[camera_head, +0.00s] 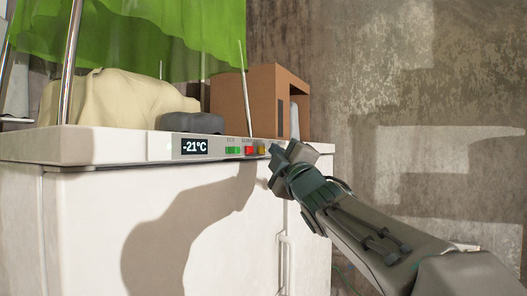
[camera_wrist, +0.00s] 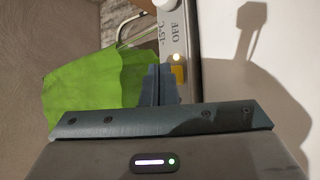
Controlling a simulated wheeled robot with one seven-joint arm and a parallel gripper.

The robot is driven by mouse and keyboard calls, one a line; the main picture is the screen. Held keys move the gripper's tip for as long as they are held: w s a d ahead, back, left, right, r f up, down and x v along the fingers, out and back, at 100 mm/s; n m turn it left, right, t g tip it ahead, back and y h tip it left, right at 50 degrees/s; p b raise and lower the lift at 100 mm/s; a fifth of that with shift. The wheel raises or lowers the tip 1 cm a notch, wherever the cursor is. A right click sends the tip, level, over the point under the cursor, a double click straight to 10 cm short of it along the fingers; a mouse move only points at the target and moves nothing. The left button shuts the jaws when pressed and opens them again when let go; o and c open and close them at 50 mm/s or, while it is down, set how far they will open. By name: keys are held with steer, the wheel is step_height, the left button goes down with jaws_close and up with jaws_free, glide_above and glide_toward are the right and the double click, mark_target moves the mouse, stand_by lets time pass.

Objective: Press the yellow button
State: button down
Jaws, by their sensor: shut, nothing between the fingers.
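The yellow button (camera_head: 261,149) is on the front control strip of a white freezer (camera_head: 90,215), at the right end of a row with a red button (camera_head: 249,150) and a green button (camera_head: 232,150). My gripper (camera_head: 275,152) is shut and empty, its tip just right of the yellow button and partly covering that end of the strip. In the wrist view the shut fingers (camera_wrist: 160,72) point at the strip, and the yellow button (camera_wrist: 179,73) shows close beside their right side. I cannot tell whether they touch it.
On the freezer top are a beige lumpy bundle (camera_head: 110,97), a dark grey lump (camera_head: 192,123) and an open brown box (camera_head: 230,98). A green cloth (camera_head: 170,35) hangs above. A stained wall (camera_head: 420,110) stands behind.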

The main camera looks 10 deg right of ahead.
steer(key=shift+w+a, duration=0.1)
stand_by(0.3)
steer(key=shift+w+a+b, duration=0.15)
steer(key=shift+a+b, duration=0.1)
steer(key=shift+b, duration=0.05)
steer(key=shift+w+a, duration=0.2)
stand_by(0.5)
steer(key=shift+s+d, duration=0.45)
steer(key=shift+d, duration=0.1)
steer(key=s+d+p, duration=0.1)
steer(key=s+d, duration=0.2)
steer(key=d, duration=0.2)
steer(key=shift+s, duration=0.25)
stand_by(0.4)
